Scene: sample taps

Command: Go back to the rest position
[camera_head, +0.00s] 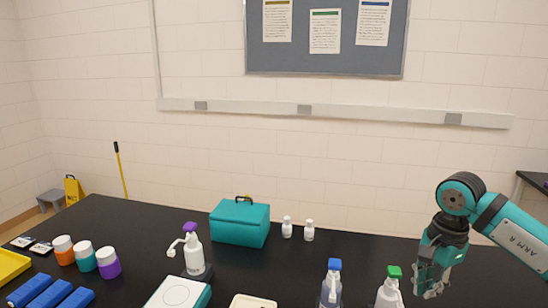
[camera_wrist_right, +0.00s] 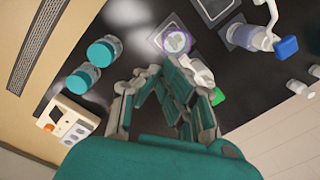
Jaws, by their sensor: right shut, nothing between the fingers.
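My right gripper (camera_head: 430,288) hangs fingers-down over the right part of the black table, to the right of the green-capped bottle (camera_head: 390,292). It is shut with nothing in it. In the right wrist view my right gripper (camera_wrist_right: 160,72) shows its two jointed fingers drawn together, with no object between them. A green cap (camera_wrist_right: 218,96) shows beside the fingers there, partly hidden behind them. A gap between gripper and bottle shows in the head view. My left gripper is not in view.
A blue-capped bottle (camera_head: 332,287), a purple-topped pump bottle (camera_head: 193,252) and a teal box (camera_head: 240,224) stand on the table. Several jars stand left, near blue blocks (camera_head: 50,294). Two teal-lidded jars (camera_wrist_right: 105,50) show in the wrist view. Table between teal box and right arm is mostly clear.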

